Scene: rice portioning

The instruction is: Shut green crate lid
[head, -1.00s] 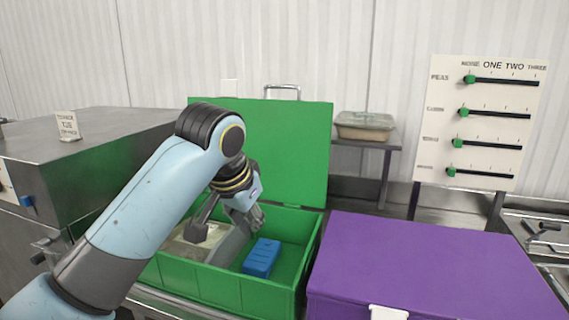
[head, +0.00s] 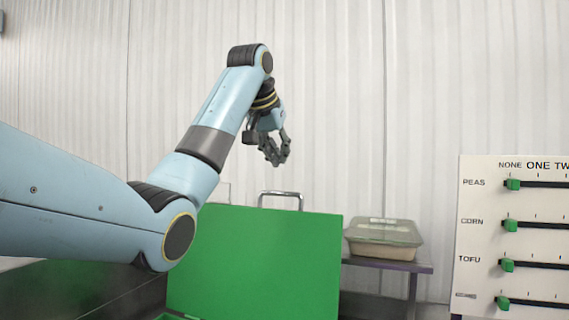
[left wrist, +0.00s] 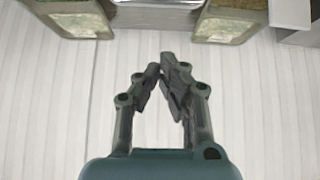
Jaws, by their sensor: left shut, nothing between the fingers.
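The green crate lid (head: 260,262) stands open and upright in the lower middle of the head view. Only a thin strip of the green crate (head: 172,317) shows at the bottom edge; its inside is out of view. My left gripper (head: 277,163) is raised above the lid's top edge, apart from it, with its fingers pointing down. It is shut and empty. In the left wrist view the gripper (left wrist: 163,66) shows its fingertips close together against the pale wall. My right gripper is not in view.
A metal handle (head: 280,194) rises behind the lid's top edge. A lidded clear container (head: 384,240) sits on a metal shelf (head: 420,268) to the right. A white slider panel (head: 480,240) stands at far right. Clear boxes (left wrist: 226,25) show at the top of the left wrist view.

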